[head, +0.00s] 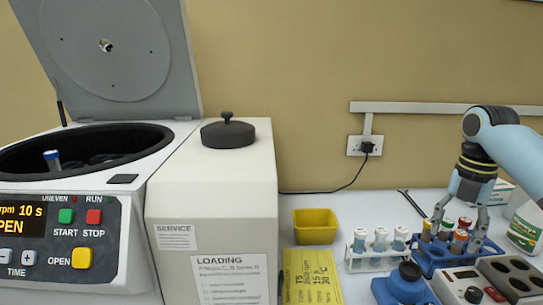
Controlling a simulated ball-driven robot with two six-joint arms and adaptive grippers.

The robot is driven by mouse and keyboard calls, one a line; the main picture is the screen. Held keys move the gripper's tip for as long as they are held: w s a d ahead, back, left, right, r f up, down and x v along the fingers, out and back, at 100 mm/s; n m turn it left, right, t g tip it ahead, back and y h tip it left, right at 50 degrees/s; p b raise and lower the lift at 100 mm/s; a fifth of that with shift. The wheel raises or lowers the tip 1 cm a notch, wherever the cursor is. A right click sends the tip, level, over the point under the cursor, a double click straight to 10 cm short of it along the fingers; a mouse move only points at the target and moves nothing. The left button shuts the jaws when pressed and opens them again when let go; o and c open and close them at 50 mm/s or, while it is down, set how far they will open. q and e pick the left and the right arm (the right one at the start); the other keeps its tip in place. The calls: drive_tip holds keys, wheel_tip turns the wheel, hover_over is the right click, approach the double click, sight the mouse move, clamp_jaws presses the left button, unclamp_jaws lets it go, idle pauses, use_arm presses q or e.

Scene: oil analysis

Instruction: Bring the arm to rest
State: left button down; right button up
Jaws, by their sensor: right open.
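My right arm comes in from the right edge. Its gripper (457,234) points down, jaws spread, over the blue tube rack (428,264). Several capped tubes stand in that rack, and one with an orange-red cap (460,238) shows between the fingers. I cannot tell whether the fingers touch any tube. My left gripper is not in view.
The centrifuge (75,215) stands at left with its lid (105,55) up and a blue-capped tube (52,158) inside. A white rack (365,258) with several tubes, a yellow tray (315,226) and a grey block with wells (510,275) crowd the bench near the gripper.

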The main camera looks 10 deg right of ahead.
drive_tip(key=s+a+f+m+t, duration=0.1)
drive_tip(key=s+a+f+m, duration=0.8)
drive_tip(key=s, duration=0.3)
drive_tip(key=s+a+r+m+t+h, duration=0.1)
drive_tip(key=s+a+r+m, duration=0.15)
drive_tip(key=s+m, duration=0.55)
drive_tip(key=s+a+r+m+t, duration=0.2)
drive_tip(key=s+a+m, duration=0.2)
drive_tip(key=s+m, duration=0.4)
wheel_tip(320, 180, down, 36)
drive_tip(key=s+d+g+b, duration=0.1)
drive_tip(key=d+g+b, duration=0.1)
drive_tip(key=b, duration=0.8)
use_arm(q)
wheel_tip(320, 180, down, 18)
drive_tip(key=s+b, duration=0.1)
drive_tip(key=b, duration=0.7)
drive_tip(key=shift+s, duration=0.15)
use_arm(e)
drive_tip(key=s+f, duration=0.9)
drive_tip(key=f, duration=0.3)
drive_tip(key=s+d+f+g, duration=0.1)
drive_tip(key=s+f, duration=0.8)
drive_tip(key=f, duration=0.3)
drive_tip(key=shift+s+d+f, duration=0.15)
drive_tip(key=shift+s+d, duration=0.05)
drive_tip(key=shift+s, duration=0.2)
